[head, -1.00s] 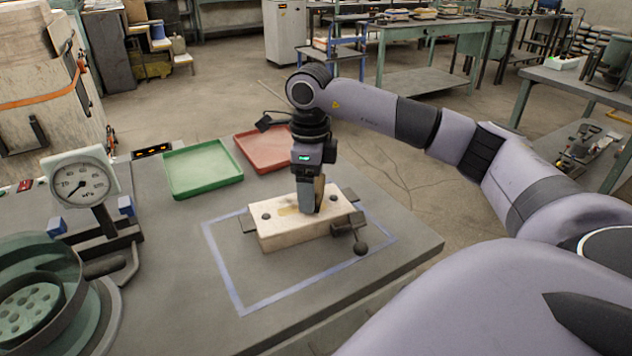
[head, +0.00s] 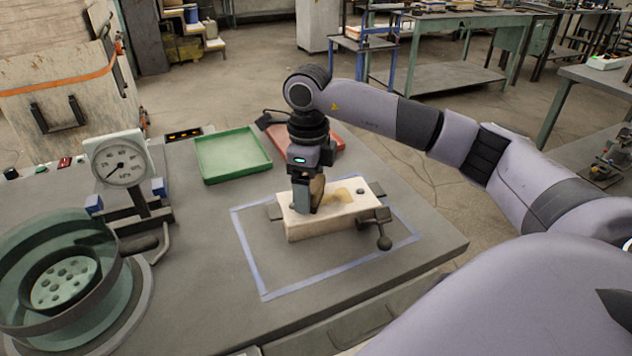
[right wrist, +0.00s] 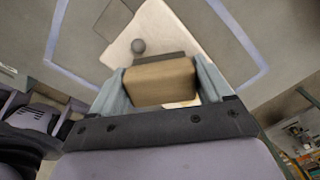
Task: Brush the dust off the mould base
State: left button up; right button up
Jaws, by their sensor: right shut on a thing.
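The mould base (head: 355,219), a cream rectangular block, lies flat on the grey table inside a blue taped outline. A tan dusty patch (head: 343,191) shows on its top, right of the brush. My right gripper (head: 307,207) is over the left part of the block, pointing down. It is shut on a brush (head: 318,188) with a tan wooden body; the brush also shows between the fingers in the right wrist view (right wrist: 160,82). The brush's lower end is at or just above the block's top; I cannot tell if it touches. My left gripper is out of view.
A green tray (head: 232,170) and a partly hidden red tray (head: 335,143) lie behind the block. A clamp with a ball-ended handle (head: 384,243) is at its right front. A dial gauge (head: 120,167) and a green round vessel (head: 100,310) stand at left.

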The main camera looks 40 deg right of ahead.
aim_at(326, 195)
jog(key=shift+w+a+p, duration=0.15)
jog(key=shift+w+a, duration=0.1)
jog(key=shift+a, duration=0.45)
jog(key=shift+w+a+p, duration=0.15)
jog(key=shift+w+a, duration=0.05)
jog(key=shift+a, duration=0.5)
jog(key=shift+w+d, duration=0.1)
jog(key=shift+w, duration=0.3)
jog(key=shift+s+d+f, duration=0.1)
jog(key=shift+s+d, duration=0.25)
jog(key=shift+d, duration=0.75)
jog(key=shift+s+d+r, duration=0.1)
jog(key=shift+s+d, duration=0.3)
jog(key=shift+d, duration=0.65)
jog(key=shift+s+d+f, duration=0.1)
jog(key=shift+s+d, duration=0.25)
jog(key=shift+d, duration=0.75)
jog(key=shift+s+d, duration=0.3)
jog(key=shift+d, duration=0.5)
jog(key=shift+s+d, duration=0.25)
jog(key=shift+d, duration=0.55)
notch_tip(326, 195, up, 6)
jog(key=p, duration=0.5)
jog(key=shift+r, duration=0.2)
jog(key=shift+w, duration=0.1)
